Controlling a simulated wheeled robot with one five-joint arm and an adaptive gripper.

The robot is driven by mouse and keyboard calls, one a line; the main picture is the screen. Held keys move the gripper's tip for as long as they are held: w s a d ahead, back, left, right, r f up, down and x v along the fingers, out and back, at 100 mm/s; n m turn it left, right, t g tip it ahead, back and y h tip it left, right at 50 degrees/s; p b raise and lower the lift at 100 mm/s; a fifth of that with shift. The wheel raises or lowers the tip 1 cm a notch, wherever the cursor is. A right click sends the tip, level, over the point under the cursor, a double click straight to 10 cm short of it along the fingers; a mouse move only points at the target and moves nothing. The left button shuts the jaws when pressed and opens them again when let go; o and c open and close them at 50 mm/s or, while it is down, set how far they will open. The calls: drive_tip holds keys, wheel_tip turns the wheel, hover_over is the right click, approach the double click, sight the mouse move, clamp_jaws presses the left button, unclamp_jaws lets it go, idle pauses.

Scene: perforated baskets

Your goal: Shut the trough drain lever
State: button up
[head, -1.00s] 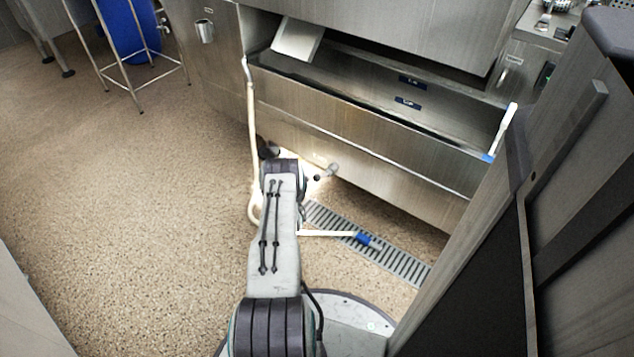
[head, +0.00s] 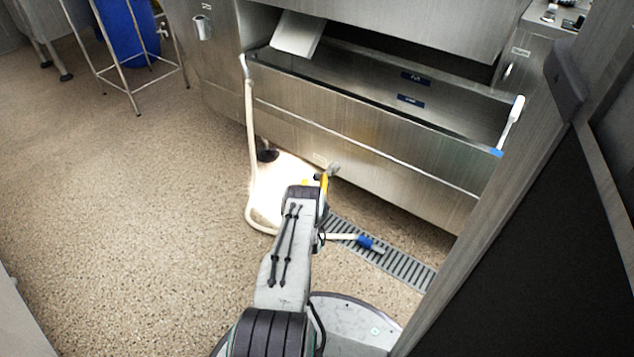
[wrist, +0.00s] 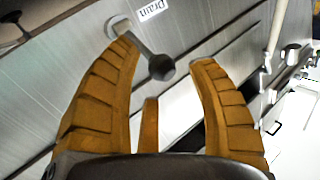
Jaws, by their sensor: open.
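The drain lever (wrist: 149,48) is a grey metal arm with a round dark knob, mounted on the steel trough front beside a label reading "Drain" (wrist: 152,9). In the head view the lever (head: 334,168) shows small, low on the trough front. My gripper (wrist: 165,58) has orange fingers spread apart. In the wrist view the knob appears between the two fingertips, with a visible gap to each; I cannot tell the depth between them. In the head view only a little yellow of my gripper (head: 323,181) shows just below the lever; my arm hides the rest.
The steel trough (head: 380,140) spans the back. A pale hose (head: 250,150) hangs at its left end to the floor. A floor drain grate (head: 400,265) and a blue-headed brush (head: 366,242) lie right of my arm. Open floor is at left; a dark panel stands close at right.

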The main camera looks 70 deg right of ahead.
drive_tip(key=shift+b+x, duration=1)
drive_tip(key=shift+x, duration=0.75)
drive_tip(key=shift+o, duration=0.3)
clamp_jaws()
drive_tip(key=shift+r, duration=0.1)
